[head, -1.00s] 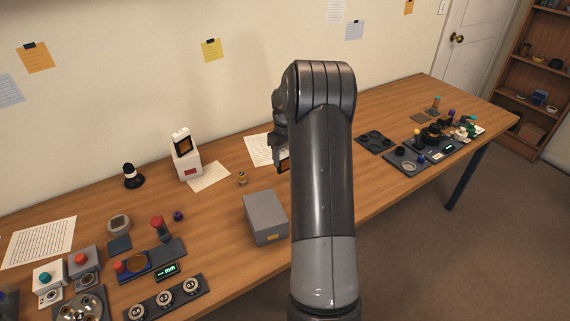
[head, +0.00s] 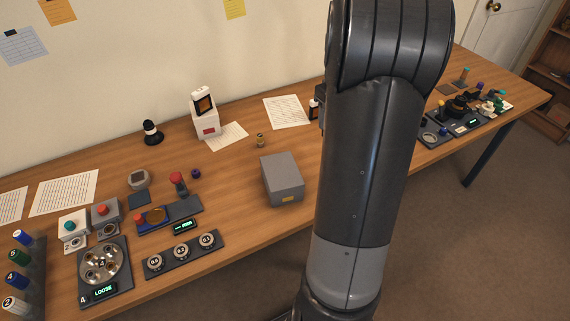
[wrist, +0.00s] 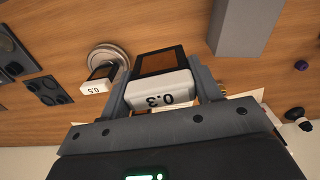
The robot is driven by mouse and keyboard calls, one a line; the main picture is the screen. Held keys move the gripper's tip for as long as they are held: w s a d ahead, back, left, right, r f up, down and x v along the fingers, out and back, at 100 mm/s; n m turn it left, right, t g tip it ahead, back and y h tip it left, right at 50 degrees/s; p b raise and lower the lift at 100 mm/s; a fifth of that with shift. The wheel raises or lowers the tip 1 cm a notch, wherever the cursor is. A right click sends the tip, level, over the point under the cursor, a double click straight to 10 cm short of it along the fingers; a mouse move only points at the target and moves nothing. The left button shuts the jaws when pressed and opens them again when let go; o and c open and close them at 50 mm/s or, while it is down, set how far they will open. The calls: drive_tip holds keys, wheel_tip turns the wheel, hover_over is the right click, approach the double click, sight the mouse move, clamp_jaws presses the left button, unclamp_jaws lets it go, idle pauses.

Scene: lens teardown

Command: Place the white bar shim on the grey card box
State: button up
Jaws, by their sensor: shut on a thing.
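In the wrist view my gripper (wrist: 160,82) is shut on a white bar shim (wrist: 161,102) marked 0.3, with a dark-framed copper-brown face. The shim is held between both fingers, over the table. The grey card box (head: 282,182) stands on the table left of my arm in the head view, its visible top bare. The box also shows at the top right of the wrist view (wrist: 245,28), apart from the shim. In the head view my arm hides most of the gripper; a small white and dark piece shows at the arm's left edge.
A similar white piece marked 0.5 (wrist: 97,86) is by a round metal stand in the wrist view. A small brass cylinder (head: 261,140) stands behind the box. A white stand (head: 206,125) is near the wall. Instruments fill the table's left; wood around the box is clear.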

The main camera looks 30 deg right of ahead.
drive_tip(key=s+a+r, duration=0.4)
drive_tip(key=s+a, duration=0.4)
approach(281, 170)
drive_tip(key=shift+s+d+f+m, duration=0.15)
drive_tip(key=shift+f+m, duration=0.15)
drive_tip(key=shift+f, duration=1.25)
drive_tip(key=o, duration=1)
drive_tip(key=shift+f, duration=0.15)
